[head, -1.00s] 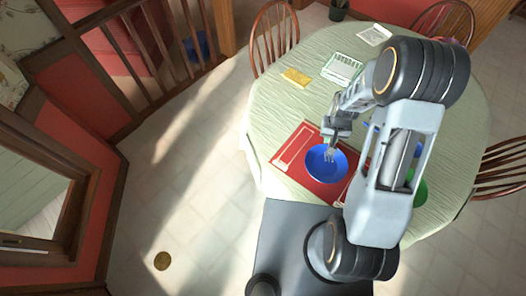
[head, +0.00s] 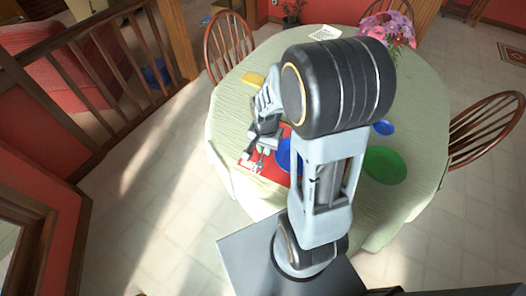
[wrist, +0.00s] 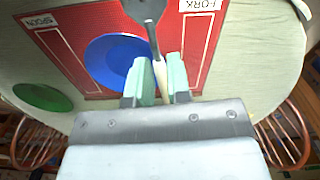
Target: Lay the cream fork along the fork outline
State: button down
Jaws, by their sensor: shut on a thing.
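My gripper (wrist: 158,85) is shut on the cream fork (wrist: 160,76), gripping its handle. In the wrist view the fork's wide end points away from the jaws and looks dark grey in shadow. In the head view my gripper (head: 256,153) and the fork (head: 258,168) are over the left part of the red placemat (head: 275,176). The FORK label (wrist: 201,5) on the mat shows at the top right of the wrist view. White lines of the outline area show just right of the fork, partly hidden by the jaws. I cannot tell whether the fork touches the mat.
A blue plate (head: 285,156) lies on the mat, right of my gripper. A green plate (head: 384,165) and a blue cup (head: 383,127) stand further right. A yellow block (head: 252,79), a white card (head: 325,33) and pink flowers (head: 386,30) are toward the back. Chairs ring the table.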

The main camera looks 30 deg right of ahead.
jog(key=shift+s+d+f+m, duration=0.1)
jog(key=shift+s+f+m, duration=0.2)
jog(key=shift+f+m, duration=0.1)
jog(key=shift+w+d+f+b, duration=0.1)
jog(key=shift+d+b, duration=0.05)
jog(key=shift+b, duration=0.15)
jog(key=shift+m, duration=0.3)
jog(key=w+d+f, duration=0.1)
jog(key=w+f, duration=0.1)
jog(key=w, duration=0.2)
jog(key=w+d+f+p, duration=0.1)
jog(key=w+f, duration=0.2)
jog(key=w+d+f, duration=0.2)
jog(key=w+f, duration=0.1)
jog(key=w, duration=0.1)
jog(key=shift+w+f+p, duration=0.25)
jog(key=shift+w+p, duration=0.05)
jog(key=shift+p, duration=0.1)
jog(key=shift+w+d+f, duration=0.1)
jog(key=shift+w+f, duration=0.1)
jog(key=shift+f, duration=0.1)
jog(key=shift+w+f, duration=0.2)
jog(key=shift+f, duration=1.55)
